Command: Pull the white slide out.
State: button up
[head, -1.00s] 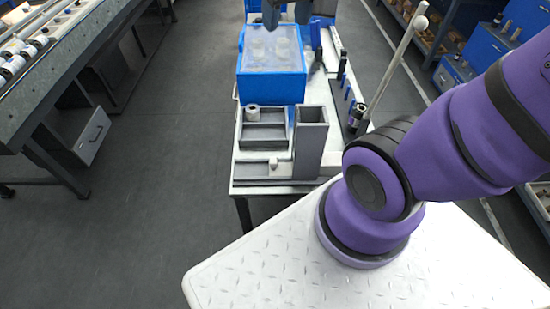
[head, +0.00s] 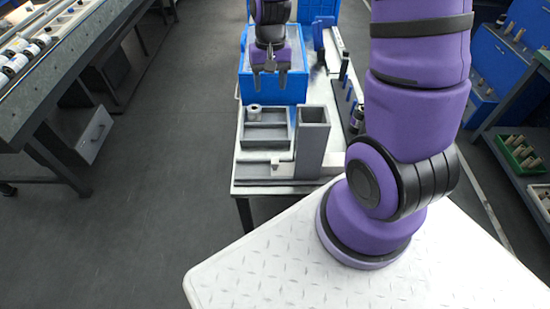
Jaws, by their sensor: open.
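A grey fixture (head: 312,133) stands at the near end of the narrow table, with a tall square chute on its right and a shallow tray on its left. A small whitish piece (head: 276,161), which looks like the white slide's knob, shows low at the front of the fixture, left of the chute. How far the slide sits in is too small to tell. My gripper (head: 270,84) points down with its two fingers apart and nothing between them. In the picture it is in front of the blue bin, above and beyond the fixture, apart from the slide.
The blue bin (head: 290,91) is behind my gripper. A dark bottle (head: 357,118) and blue pieces stand right of the chute. Open floor (head: 150,200) lies left of the table.

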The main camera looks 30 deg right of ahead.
jog(key=m+g+y, duration=0.1)
jog(key=m+g, duration=0.1)
send_near(275, 160)
jog(key=x, duration=0.9)
jog(key=shift+s+f, duration=0.1)
jog(key=shift+f, duration=0.1)
grip_shut()
jog(key=w+a, duration=0.2)
jog(key=a, duration=0.1)
jog(key=w+a, duration=0.3)
jog(key=a, duration=0.2)
jog(key=shift+w+a, duration=0.3)
jog(key=shift+w, duration=0.1)
grip_release()
